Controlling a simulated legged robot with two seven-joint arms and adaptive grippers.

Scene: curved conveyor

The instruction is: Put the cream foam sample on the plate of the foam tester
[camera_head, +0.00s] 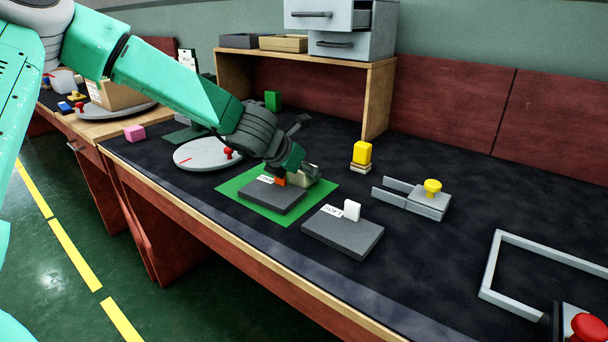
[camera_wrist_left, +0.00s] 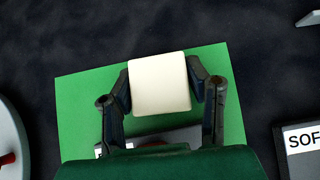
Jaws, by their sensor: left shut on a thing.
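My left gripper (camera_head: 304,170) is shut on the cream foam sample (camera_head: 300,180), a pale block. In the left wrist view the cream sample (camera_wrist_left: 160,84) sits between the two dark fingers (camera_wrist_left: 160,88), over the green mat (camera_wrist_left: 80,105). Its height above the mat is hard to tell. A second grey slab (camera_head: 343,238), labelled SOFT, holds a white piece. I cannot tell for sure which fixture is the foam tester. My right gripper is out of view.
A round grey disc (camera_head: 195,155) with a red peg stands left of the mat. A grey fixture with a yellow knob (camera_head: 432,187) and a yellow block on a small stack (camera_head: 362,153) are to the right. A grey frame (camera_head: 490,265) and red button (camera_head: 588,328) lie front right.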

